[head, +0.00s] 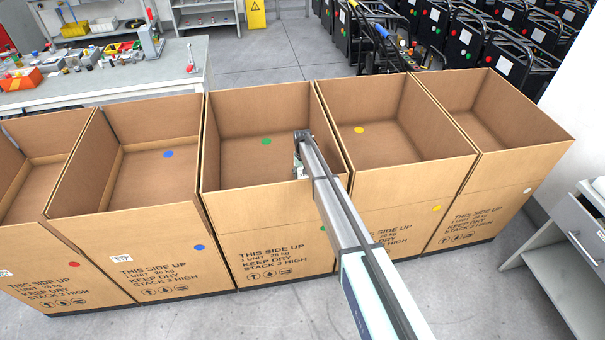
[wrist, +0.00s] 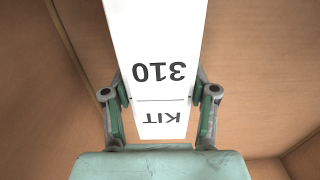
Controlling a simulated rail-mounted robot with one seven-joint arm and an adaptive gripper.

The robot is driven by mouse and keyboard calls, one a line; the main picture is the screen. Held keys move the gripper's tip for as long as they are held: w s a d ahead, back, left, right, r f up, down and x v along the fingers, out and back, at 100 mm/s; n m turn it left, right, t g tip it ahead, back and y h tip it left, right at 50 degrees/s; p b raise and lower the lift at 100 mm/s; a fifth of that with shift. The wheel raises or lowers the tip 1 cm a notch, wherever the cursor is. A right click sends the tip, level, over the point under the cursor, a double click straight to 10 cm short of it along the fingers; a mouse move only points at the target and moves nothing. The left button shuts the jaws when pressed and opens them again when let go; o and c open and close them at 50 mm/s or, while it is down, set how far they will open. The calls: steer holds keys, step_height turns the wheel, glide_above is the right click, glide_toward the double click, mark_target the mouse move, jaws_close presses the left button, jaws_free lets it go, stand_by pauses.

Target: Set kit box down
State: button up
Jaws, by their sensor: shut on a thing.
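The white kit box (wrist: 157,45) is in the wrist view, with "310" and "KIT" on it in black, upside down in the picture. My gripper (wrist: 160,92) is shut on its two sides. In the head view my arm reaches over the front wall into the middle open carton (head: 262,200), which has a green dot (head: 266,141) inside. My gripper (head: 299,166) is inside this carton near its right wall. The kit box is mostly hidden there by my arm. Brown carton walls surround the box in the wrist view. I cannot tell whether it touches the carton floor.
Open cartons stand side by side: a blue-dot carton (head: 150,225) to the left and a yellow-dot carton (head: 405,195) to the right. A workbench (head: 130,85) with parts is behind left. Black machines (head: 505,40) stand behind right. A grey cabinet (head: 575,235) is at the right edge.

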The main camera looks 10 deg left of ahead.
steer(key=shift+f, duration=0.15)
steer(key=o, duration=1.4)
step_height(320, 180, up, 12)
steer(key=b, duration=0.4)
steer(key=shift+r+b, duration=0.2)
steer(key=shift+b, duration=0.1)
